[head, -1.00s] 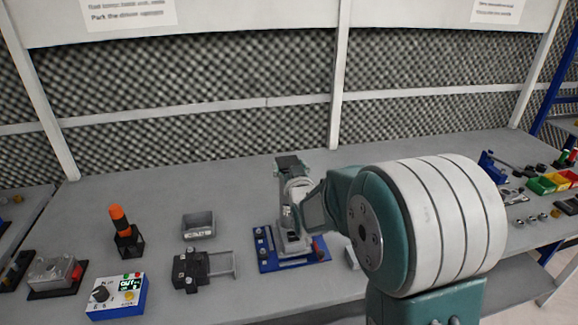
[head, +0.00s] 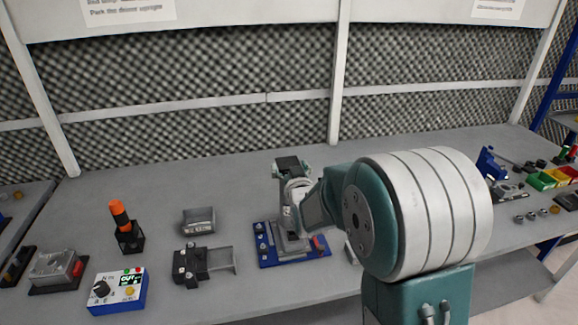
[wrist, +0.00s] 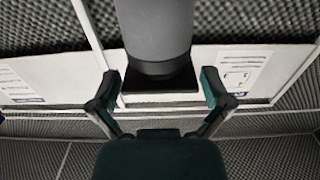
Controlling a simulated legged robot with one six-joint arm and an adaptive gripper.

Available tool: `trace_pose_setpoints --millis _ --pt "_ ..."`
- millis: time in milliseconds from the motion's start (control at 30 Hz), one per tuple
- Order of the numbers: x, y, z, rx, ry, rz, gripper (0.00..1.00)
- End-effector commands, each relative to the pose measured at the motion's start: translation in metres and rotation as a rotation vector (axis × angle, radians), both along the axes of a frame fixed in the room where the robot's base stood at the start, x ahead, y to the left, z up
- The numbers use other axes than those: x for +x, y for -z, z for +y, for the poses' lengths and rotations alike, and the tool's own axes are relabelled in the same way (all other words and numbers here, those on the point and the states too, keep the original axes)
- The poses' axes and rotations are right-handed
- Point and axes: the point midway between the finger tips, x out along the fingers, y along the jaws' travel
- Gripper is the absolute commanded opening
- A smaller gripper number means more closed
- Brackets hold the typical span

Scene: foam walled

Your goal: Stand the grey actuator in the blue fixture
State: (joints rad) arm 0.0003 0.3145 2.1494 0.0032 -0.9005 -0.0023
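The blue fixture (head: 268,260) lies flat on the bench in the head view. The grey actuator (head: 291,238) appears upright over the fixture's middle, its foot at the plate. My wrist partly covers it, and I cannot tell how its foot seats. In the wrist view the actuator (wrist: 155,32) is a grey cylinder ending in a dark square flange, between the fingers. My gripper (wrist: 160,82) is open, with a small visible gap on each side of the flange. In the head view my gripper (head: 293,166) is at the upper part of the actuator, small and partly hidden.
Left of the fixture are a dark clamp block (head: 190,266), a grey tray (head: 199,220), an orange-topped tool (head: 120,222) and a blue control box (head: 116,291). A foam wall closes the back; the bench behind the fixture is clear.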

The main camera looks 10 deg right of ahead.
Motion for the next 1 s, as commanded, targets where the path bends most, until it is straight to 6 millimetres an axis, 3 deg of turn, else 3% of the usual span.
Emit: trace_pose_setpoints --millis 233,367,800,1000 --pt "-0.001 0.002 0.0 0.0 0.0 0.006 1.0" --pt "-0.011 0.001 0.0 0.0 0.0 0.003 1.0" --pt "-0.097 0.002 0.001 -0.001 0.0 0.003 1.0" --pt "-0.117 0.003 0.001 -0.001 0.0 0.002 1.0"
